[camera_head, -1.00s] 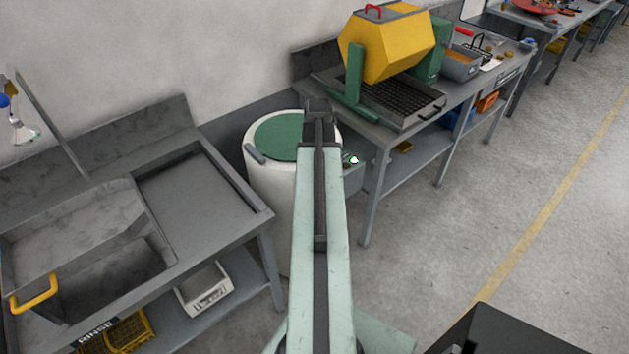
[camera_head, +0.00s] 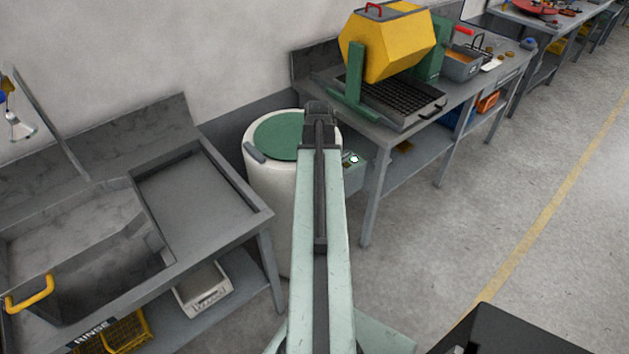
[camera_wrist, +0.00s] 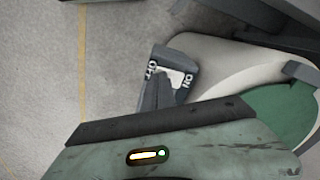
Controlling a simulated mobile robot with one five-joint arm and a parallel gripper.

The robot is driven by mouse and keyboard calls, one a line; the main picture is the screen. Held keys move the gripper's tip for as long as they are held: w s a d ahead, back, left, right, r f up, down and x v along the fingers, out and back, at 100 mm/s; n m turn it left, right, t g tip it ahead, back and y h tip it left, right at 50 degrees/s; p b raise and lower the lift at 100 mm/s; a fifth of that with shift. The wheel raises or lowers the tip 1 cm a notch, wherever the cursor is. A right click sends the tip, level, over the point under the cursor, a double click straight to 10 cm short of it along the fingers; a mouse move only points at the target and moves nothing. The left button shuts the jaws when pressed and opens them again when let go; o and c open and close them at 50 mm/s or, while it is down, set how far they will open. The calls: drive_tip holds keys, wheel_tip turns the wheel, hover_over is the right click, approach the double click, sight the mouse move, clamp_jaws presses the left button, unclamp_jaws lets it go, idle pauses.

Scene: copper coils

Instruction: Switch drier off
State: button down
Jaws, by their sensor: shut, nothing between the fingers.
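The drier (camera_head: 270,185) is a white drum with a green lid, standing between two benches. Its small control box (camera_head: 354,172) is on its right side, with a pale, greenish spot on top. In the wrist view the control box (camera_wrist: 183,66) shows OFF lettering at left and ON lettering, upside down, at right, with a white patch between. My gripper (camera_head: 319,106) is shut and empty, in front of the drier in the head view. In the wrist view my gripper (camera_wrist: 158,80) overlaps the box near the OFF lettering and hides part of it. I cannot tell whether it touches, nor the switch's position.
A rinse sink bench (camera_head: 215,200) stands left of the drier. A bench (camera_head: 376,180) with a yellow tumbler (camera_head: 388,48) stands to its right. A white crate (camera_head: 203,291) is on the left bench's lower shelf. Open floor (camera_head: 455,215) lies to the right.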

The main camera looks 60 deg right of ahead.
drive_tip(key=shift+f, duration=0.15)
wheel_tip(320, 180, up, 7)
drive_tip(key=p, duration=0.7)
idle(0.3)
